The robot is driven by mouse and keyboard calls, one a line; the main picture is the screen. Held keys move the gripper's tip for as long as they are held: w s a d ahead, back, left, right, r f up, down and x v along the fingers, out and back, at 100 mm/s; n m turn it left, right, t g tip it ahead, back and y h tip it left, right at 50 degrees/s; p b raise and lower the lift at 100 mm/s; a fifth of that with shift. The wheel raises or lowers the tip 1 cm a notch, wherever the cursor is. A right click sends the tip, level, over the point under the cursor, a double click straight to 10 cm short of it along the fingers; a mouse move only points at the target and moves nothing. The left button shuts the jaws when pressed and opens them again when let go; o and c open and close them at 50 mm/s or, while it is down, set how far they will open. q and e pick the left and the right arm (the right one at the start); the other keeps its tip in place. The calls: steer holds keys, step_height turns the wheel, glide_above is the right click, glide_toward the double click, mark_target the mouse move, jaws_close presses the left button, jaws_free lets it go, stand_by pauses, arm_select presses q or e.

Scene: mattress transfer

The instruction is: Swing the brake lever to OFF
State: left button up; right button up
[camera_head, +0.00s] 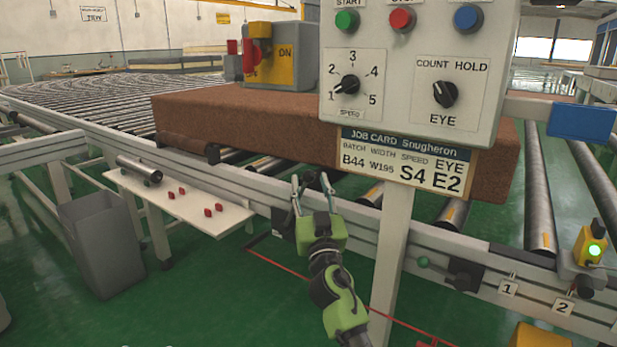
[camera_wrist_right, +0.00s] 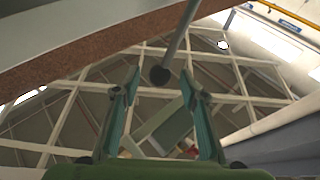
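My right gripper (camera_head: 312,185) points up beside the conveyor's front rail, left of the control panel post. It is open, with its fingers apart in the wrist view (camera_wrist_right: 162,95). A grey rod with a dark ball end (camera_wrist_right: 160,75) hangs beyond and between the fingertips there; no grip on it shows. I cannot tell for sure that it is the brake lever. A green-knobbed lever (camera_head: 423,262) sticks out left from a black mount on the rail, right of the post. No OFF mark is readable. My left gripper is not in view.
The control panel (camera_head: 408,60) and its post (camera_head: 392,250) stand just right of my right gripper. A brown slab (camera_head: 240,112) lies on the rollers behind. A white shelf (camera_head: 190,205) with red pieces and a grey bin (camera_head: 105,240) are at left.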

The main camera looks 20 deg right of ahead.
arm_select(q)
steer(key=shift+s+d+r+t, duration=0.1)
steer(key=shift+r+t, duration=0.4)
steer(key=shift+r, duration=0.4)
arm_select(e)
steer(key=shift+x, duration=1.7)
jaws_close()
